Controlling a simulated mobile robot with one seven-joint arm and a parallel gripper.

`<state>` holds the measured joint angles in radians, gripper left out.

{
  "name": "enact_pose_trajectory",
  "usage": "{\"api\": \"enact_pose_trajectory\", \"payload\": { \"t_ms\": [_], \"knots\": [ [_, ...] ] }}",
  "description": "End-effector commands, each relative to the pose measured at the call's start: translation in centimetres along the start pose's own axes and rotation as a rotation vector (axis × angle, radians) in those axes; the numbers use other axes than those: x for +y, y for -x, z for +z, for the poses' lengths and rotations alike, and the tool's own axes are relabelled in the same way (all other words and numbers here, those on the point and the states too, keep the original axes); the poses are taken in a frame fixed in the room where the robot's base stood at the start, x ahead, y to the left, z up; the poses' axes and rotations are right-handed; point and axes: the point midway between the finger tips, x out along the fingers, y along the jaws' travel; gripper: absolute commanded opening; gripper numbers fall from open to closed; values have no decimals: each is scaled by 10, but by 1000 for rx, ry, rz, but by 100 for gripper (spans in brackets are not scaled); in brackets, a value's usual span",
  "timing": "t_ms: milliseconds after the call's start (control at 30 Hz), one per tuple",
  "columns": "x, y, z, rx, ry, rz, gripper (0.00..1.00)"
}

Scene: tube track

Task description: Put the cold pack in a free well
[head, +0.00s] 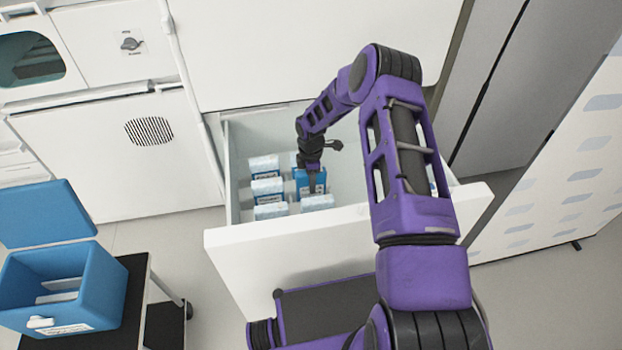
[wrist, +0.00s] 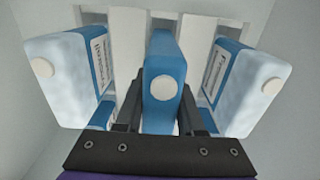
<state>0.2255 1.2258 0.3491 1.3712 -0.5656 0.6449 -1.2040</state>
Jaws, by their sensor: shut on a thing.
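The cold pack (head: 303,186) is a solid blue block with a white label, inside the open drawer (head: 330,236). My gripper (head: 312,168) reaches down into the drawer and is shut on the pack. In the wrist view the blue pack (wrist: 162,72) stands upright between the two dark fingers of my gripper (wrist: 160,122), a white round dot on its near end. Pale slotted wells (wrist: 127,50) show around it at the drawer's bottom. Whether the pack's lower end sits in a well is hidden.
Several frosted white-and-blue packs stand around it, such as one at the left (wrist: 68,80) and one at the right (wrist: 244,85), both close to my fingers. An open blue cooler box (head: 100,285) stands on a dark cart (head: 134,275) at the left.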

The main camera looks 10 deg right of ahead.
Motion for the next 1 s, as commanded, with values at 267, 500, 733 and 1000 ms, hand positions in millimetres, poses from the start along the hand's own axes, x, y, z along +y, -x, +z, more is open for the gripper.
{"api": "enact_pose_trajectory", "payload": {
  "t_ms": [267,500,733,1000],
  "knots": [
    [1,-4,0,0,0,3,0],
    [1,-6,0,0,0,2,0],
    [1,-13,0,0,0,2,0],
    [1,-13,0,0,0,2,55]
  ]
}}
